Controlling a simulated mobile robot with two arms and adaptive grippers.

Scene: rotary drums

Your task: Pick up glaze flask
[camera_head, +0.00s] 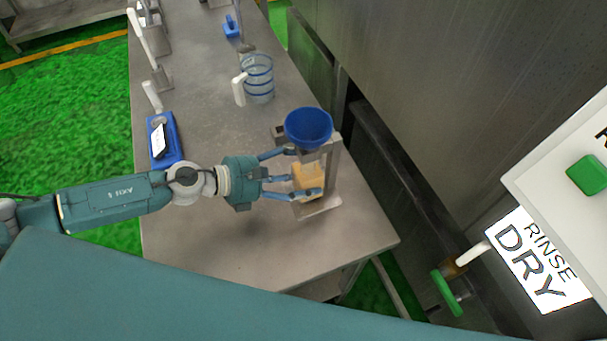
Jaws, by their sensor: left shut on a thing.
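A tan, boxy thing (307,181), which I take to be the glaze flask, is at a metal stand (332,160) near the front right of the table. It sits below a blue funnel (308,127) held at the top of the stand. My left gripper (302,172) reaches in from the left, with one finger by the upper edge of the tan thing and one across its lower part. It is shut on the tan thing. The fingers partly hide it, and I cannot tell whether it is lifted off the stand's base. My right gripper is out of view.
The grey table (200,240) has a clear front left. A clear jug with blue bands (260,80), a blue tray (163,140) and a small blue object (231,27) stand farther back. A metal wall and a RINSE/DRY panel (538,262) are at right.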

